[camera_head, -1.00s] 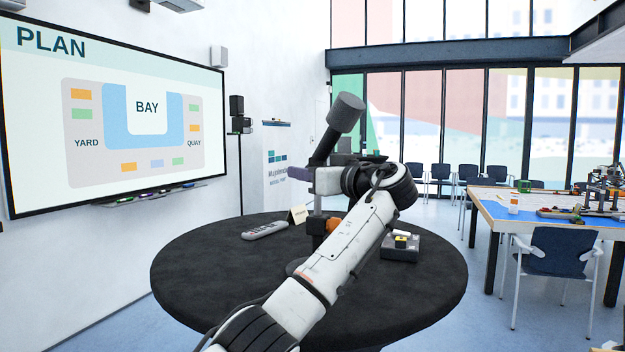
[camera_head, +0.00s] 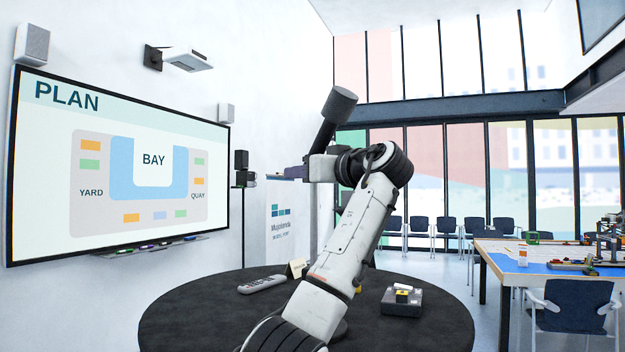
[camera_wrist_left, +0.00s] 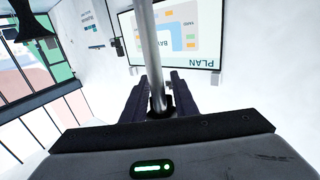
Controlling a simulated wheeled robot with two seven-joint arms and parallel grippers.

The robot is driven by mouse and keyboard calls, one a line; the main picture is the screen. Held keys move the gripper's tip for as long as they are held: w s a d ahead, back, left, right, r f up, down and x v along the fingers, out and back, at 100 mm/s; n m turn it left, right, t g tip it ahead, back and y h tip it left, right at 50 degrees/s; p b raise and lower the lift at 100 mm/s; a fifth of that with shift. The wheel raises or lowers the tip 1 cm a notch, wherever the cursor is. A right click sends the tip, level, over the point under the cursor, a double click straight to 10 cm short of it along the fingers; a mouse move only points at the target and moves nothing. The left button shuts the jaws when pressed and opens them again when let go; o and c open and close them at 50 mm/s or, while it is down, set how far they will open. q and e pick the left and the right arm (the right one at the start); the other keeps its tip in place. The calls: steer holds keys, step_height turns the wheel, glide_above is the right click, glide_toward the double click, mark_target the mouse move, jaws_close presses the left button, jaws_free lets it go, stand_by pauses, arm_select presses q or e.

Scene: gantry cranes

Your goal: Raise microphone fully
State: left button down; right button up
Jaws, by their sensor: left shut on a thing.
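The microphone (camera_head: 339,106) has a dark cylindrical head on a dark tilted neck. It stands above my left gripper (camera_head: 312,168), in front of the windows. My left gripper is shut on the microphone's stand. In the left wrist view a bare grey rod (camera_wrist_left: 149,50) runs down between the dark fingers (camera_wrist_left: 158,100) into a dark collar. My left forearm hides most of the lower stand in the head view. My right gripper is out of view.
A round black table (camera_head: 190,315) lies below. A wall screen (camera_head: 120,165) is at left. A model table and chairs (camera_head: 575,305) stand at right.

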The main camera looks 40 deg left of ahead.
mark_target(324, 150)
arm_select(q)
steer(key=c, duration=1.8)
jaws_free()
steer(key=shift+o, duration=0.2)
steer(key=shift+d, duration=0.1)
steer(key=s+d+b, duration=0.1)
steer(key=d+b, duration=0.1)
steer(key=d, duration=0.8)
steer(key=shift+s, duration=0.4)
steer(key=shift+f, duration=0.1)
